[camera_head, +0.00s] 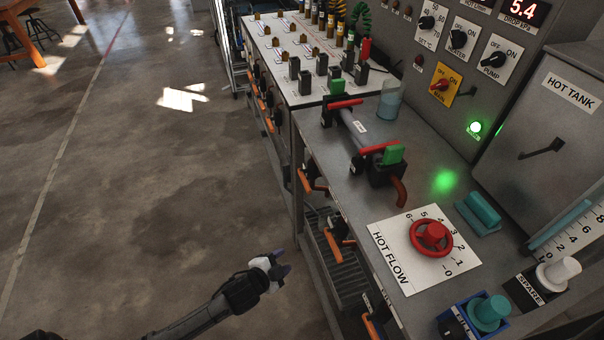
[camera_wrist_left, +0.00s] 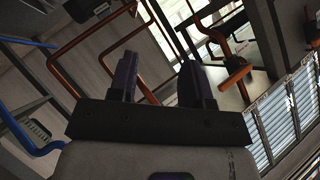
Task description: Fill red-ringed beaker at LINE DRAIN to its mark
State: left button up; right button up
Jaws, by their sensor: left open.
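A clear beaker (camera_head: 391,100) with bluish contents stands on the bench top against the grey panel, behind the pipe assembly. I cannot make out a red ring or a fill mark on it. No LINE DRAIN label is readable. My left gripper (camera_head: 280,264) is low in front of the bench, over the floor, and apart from everything on the bench top. Its two dark purple fingers stand apart with nothing between them, as the left wrist view (camera_wrist_left: 158,78) also shows. My right gripper is not in view.
The bench (camera_head: 340,190) carries a pipe with red-handled, green-tagged valves (camera_head: 379,150), a red HOT FLOW handwheel (camera_head: 431,236) and a teal block (camera_head: 478,212). Orange-handled valves (camera_head: 334,247) jut from its front above a grated tray (camera_head: 340,270).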

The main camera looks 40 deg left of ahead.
pick_arm(q)
jog(key=w+a+r+m+t+h+p, duration=0.3)
jog(key=w+a+r+m+h+p, duration=0.1)
jog(key=w+a+r+m, duration=0.3)
jog(key=m+h+p, duration=0.3)
jog(key=m+h, duration=0.3)
jog(key=m, duration=0.2)
send_near(305, 183)
jog(key=b+x, duration=0.2)
jog(key=x, duration=0.6)
jog(key=shift+f, duration=0.4)
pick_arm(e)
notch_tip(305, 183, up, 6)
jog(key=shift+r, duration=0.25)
pick_arm(q)
jog(key=shift+w+d+m+g, duration=0.2)
jog(key=shift+m+g, duration=0.1)
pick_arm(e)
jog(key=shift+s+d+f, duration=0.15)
pick_arm(q)
jog(key=shift+w+d, duration=0.4)
jog(key=shift+w, duration=0.2)
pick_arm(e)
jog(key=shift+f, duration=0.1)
